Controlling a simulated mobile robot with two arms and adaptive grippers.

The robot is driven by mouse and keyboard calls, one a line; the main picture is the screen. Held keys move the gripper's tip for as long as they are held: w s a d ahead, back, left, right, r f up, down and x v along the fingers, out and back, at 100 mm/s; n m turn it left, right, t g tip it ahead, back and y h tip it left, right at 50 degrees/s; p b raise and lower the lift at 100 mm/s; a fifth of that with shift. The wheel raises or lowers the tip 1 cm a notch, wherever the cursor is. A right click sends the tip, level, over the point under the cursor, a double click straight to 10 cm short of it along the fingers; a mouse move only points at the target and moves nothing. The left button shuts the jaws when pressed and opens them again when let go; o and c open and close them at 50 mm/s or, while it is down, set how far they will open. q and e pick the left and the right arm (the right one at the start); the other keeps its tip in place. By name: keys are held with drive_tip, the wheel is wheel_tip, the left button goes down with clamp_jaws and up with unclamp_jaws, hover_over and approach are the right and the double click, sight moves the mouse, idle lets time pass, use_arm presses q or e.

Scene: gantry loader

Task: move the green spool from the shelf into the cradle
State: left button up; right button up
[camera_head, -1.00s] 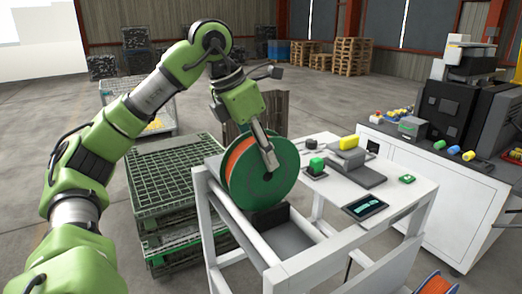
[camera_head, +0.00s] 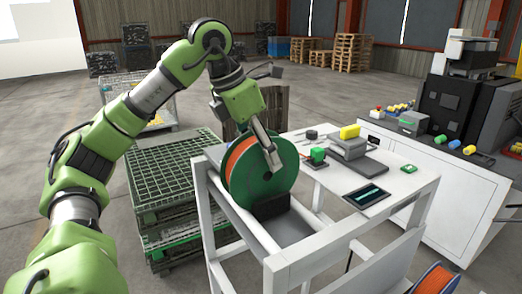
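The green spool (camera_head: 245,184), with orange winding (camera_head: 238,151) between its flanges, is upright at the white frame in the middle. My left gripper (camera_head: 272,153) reaches down on it from above, with a finger across the front flange. The grip looks shut on the spool, though the far finger is hidden. My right gripper is not in view.
The white frame (camera_head: 320,253) has rails near me. Green crates (camera_head: 172,170) stand left. Another orange spool (camera_head: 436,281) is at lower right.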

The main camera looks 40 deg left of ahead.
use_arm(q)
drive_tip(key=shift+v, duration=5.55)
drive_tip(key=shift+s+a+r, duration=0.1)
drive_tip(key=shift+r, duration=0.35)
